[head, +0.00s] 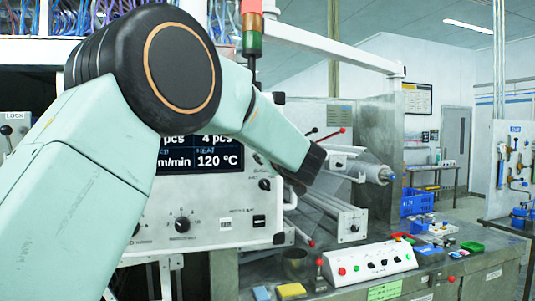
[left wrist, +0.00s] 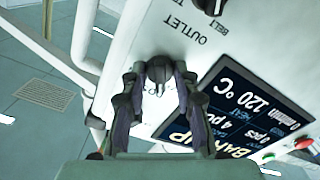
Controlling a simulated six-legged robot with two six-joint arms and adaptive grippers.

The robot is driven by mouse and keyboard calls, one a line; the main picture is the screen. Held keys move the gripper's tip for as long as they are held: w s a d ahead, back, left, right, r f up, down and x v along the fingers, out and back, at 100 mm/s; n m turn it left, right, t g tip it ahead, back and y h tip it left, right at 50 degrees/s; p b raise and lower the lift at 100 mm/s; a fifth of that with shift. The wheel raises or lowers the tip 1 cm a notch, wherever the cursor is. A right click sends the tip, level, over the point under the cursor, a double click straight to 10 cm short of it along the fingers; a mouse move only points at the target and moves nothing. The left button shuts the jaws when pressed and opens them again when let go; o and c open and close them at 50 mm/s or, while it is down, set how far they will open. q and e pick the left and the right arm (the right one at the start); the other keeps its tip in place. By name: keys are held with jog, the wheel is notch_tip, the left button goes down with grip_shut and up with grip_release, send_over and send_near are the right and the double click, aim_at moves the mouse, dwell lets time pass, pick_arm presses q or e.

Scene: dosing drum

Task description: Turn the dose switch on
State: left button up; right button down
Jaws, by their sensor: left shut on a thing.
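My left gripper (left wrist: 160,72) is shut on a small dark control on the white panel (left wrist: 150,28) in the left wrist view. The display (left wrist: 240,105) lies beside the fingers. In the head view my left arm crosses the white panel (head: 215,205), and the left gripper (head: 298,186) is at its right edge, mostly hidden by the arm. My right gripper is not in view.
A black rotary knob (head: 182,224) is low on the panel, and another (left wrist: 210,5) is near the BELT label. A white button box (head: 368,262) stands on the bench below right. A red-handled lever (head: 330,134) is beyond the gripper. Blue crates (head: 417,202) stand farther back.

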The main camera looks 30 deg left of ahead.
pick_arm(q)
grip_shut()
jog(key=m+p, duration=0.3)
jog(key=m, duration=0.3)
jog(key=m+p, duration=0.3)
jog(key=m, duration=0.3)
jog(key=shift+w+d+f, duration=0.1)
jog(key=shift+d, duration=0.05)
dwell(0.5)
